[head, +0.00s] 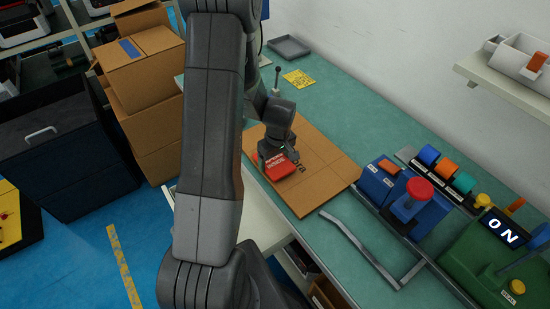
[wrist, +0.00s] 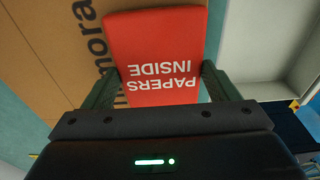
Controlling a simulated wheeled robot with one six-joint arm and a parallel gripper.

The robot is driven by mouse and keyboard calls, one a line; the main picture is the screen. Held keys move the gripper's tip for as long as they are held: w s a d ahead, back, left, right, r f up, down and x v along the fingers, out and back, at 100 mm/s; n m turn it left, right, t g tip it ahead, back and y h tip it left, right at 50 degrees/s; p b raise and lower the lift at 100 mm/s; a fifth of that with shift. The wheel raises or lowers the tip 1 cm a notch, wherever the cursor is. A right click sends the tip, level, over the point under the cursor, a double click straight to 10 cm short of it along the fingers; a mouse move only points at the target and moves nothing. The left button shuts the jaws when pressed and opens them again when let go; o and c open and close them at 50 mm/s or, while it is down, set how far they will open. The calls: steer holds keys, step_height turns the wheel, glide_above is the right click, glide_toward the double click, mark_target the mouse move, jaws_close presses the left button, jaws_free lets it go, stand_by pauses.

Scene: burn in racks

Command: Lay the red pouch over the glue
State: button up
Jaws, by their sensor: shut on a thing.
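The red pouch (head: 281,167) is at the end of my arm, over the brown cardboard sheet (head: 318,180) on the green bench. In the wrist view the red pouch (wrist: 155,57) carries the upside-down words "PAPERS INSIDE". My gripper (wrist: 155,88) is shut on the pouch, with one finger at each side edge. In the head view my gripper (head: 272,150) points down at the cardboard. I cannot tell whether the pouch touches the cardboard or is held just above it. No glue can be made out; the pouch and my gripper hide part of the cardboard.
A blue device with a red knob (head: 419,190) and a green machine (head: 500,262) reading "ON" stand on the right. A metal bracket (head: 365,250) lies before them. A yellow card (head: 298,78) and grey tray (head: 289,47) lie at the back. Cardboard boxes (head: 150,80) are stacked left.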

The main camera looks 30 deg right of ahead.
mark_target(278, 165)
steer(key=shift+f, duration=0.25)
steer(key=shift+f, duration=0.15)
steer(key=o, duration=0.9)
step_height(278, 165, up, 12)
steer(key=s+b, duration=0.1)
steer(key=shift+s, duration=0.25)
stand_by(0.3)
